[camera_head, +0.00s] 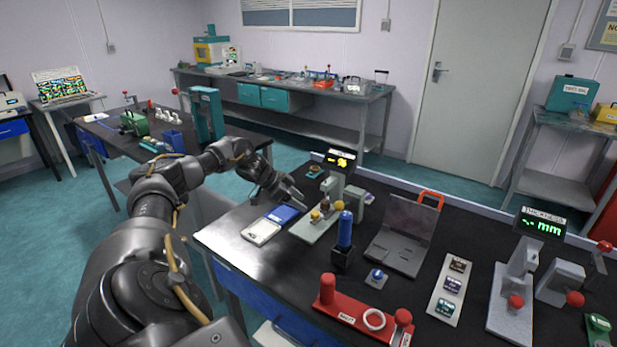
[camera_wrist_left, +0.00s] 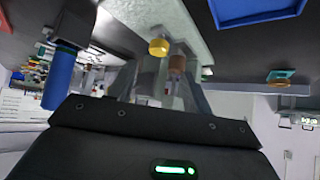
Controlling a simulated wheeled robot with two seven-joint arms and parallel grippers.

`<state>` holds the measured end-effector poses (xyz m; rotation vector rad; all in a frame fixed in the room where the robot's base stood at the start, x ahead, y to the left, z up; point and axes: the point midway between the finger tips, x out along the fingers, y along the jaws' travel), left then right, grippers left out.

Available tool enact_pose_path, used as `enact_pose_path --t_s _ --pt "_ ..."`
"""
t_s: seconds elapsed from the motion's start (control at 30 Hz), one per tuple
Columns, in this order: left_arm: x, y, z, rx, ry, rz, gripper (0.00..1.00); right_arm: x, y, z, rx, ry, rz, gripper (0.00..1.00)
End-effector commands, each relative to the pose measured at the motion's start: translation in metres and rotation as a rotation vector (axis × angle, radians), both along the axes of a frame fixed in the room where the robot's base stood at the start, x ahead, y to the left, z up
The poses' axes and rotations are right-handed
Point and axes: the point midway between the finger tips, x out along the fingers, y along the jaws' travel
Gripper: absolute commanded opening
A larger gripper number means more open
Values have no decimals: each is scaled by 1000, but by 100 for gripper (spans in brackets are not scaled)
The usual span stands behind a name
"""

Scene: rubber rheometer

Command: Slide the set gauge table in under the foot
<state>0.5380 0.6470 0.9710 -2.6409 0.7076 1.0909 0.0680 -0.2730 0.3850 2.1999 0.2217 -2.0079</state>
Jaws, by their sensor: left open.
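A small bench gauge with a pale base plate (camera_head: 313,228), a grey-green upright (camera_head: 332,187) and yellow knobs (camera_head: 315,215) stands on the dark bench. My left gripper (camera_head: 300,197) is open and empty, just left of the upright and above the plate. I cannot tell whether it touches anything. In the left wrist view, the yellow knob (camera_wrist_left: 158,46) and a brown round part (camera_wrist_left: 177,63) show by the open fingers (camera_wrist_left: 160,84). The pale base plate (camera_wrist_left: 165,18) is above them in that picture. The sliding table and the foot are too small to tell apart. My right gripper is out of view.
A blue-topped cylinder (camera_head: 345,230) stands close in front of the gauge. A white-and-blue tray (camera_head: 262,232) lies to its left, a dark laptop-like case (camera_head: 403,235) to its right. A red stand (camera_head: 365,322) is nearer. A thickness gauge (camera_head: 513,290) stands at the right.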

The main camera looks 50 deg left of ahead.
Motion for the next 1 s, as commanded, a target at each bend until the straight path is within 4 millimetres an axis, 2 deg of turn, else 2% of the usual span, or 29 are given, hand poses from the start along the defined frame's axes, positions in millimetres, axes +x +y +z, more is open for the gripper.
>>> enact_pose_path --t_s 0.1,0.33,1.0 --pt "-12 8 12 2 -1 1 50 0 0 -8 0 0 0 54" --pt "-24 14 28 0 0 0 50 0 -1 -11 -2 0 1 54" --pt "-25 14 32 0 0 0 50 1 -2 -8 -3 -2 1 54"
